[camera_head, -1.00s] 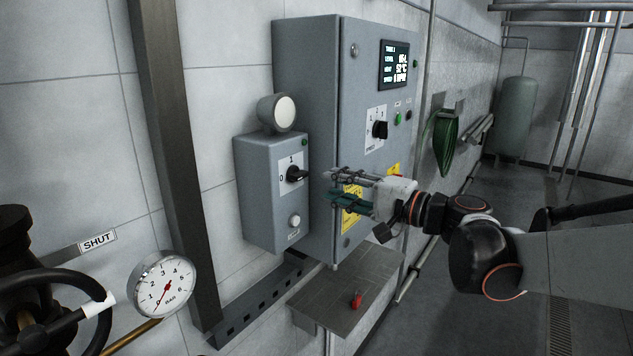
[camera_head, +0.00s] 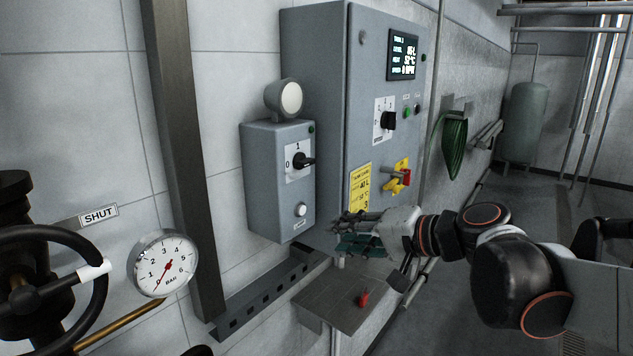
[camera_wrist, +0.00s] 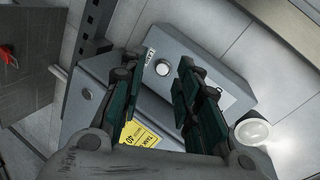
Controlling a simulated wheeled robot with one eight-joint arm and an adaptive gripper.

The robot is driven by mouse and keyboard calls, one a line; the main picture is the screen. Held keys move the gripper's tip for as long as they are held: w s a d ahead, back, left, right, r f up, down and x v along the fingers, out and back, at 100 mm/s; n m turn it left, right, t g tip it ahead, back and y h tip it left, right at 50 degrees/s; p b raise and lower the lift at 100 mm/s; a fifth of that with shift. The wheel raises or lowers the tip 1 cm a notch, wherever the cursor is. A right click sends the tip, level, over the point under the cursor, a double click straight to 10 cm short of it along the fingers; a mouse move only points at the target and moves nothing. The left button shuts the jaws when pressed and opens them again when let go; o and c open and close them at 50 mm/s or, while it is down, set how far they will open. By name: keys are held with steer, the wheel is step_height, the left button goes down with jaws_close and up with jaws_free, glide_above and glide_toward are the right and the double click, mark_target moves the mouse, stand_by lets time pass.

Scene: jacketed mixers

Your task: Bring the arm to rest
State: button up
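My gripper (camera_head: 345,236) is in front of the wall boxes, below the yellow label and above a small shelf. It touches nothing that I can see. In the wrist view my gripper (camera_wrist: 157,65) has its two green-padded fingers apart with nothing held between them. Behind the fingers is the small grey switch box (camera_head: 257,190), which also shows in the wrist view (camera_wrist: 205,65). My arm reaches in from the right, bent at its black joints.
The tall cabinet (camera_head: 335,110) has a lit screen (camera_head: 403,55), a black knob (camera_head: 388,121) and a red-and-yellow switch (camera_head: 403,178). A shelf (camera_head: 325,303) carries a small red object (camera_head: 363,299). A gauge (camera_head: 163,264) and handwheel (camera_head: 90,325) stand at left. Floor at right looks clear.

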steer(key=s+d+f+n+h+b, duration=0.1)
steer(key=s+d+f+h+b, duration=0.2)
steer(key=s+f, duration=0.3)
steer(key=s+d+f+n+g+h+b, duration=0.1)
steer(key=s+d+f+h+b, duration=0.3)
steer(key=f, duration=0.9)
steer(key=s+d+f+n+g+h+b, duration=0.1)
steer(key=s+d+f+n+h+b, duration=0.1)
steer(key=s+d+f+b, duration=0.4)
step_height(320, 180, down, 4)
steer(key=s+h, duration=0.1)
steer(key=s, duration=0.1)
steer(key=shift+s+r+n+h, duration=0.25)
steer(key=shift+s+n+h, duration=0.05)
steer(key=shift+s, duration=0.05)
steer(key=shift+a, duration=0.15)
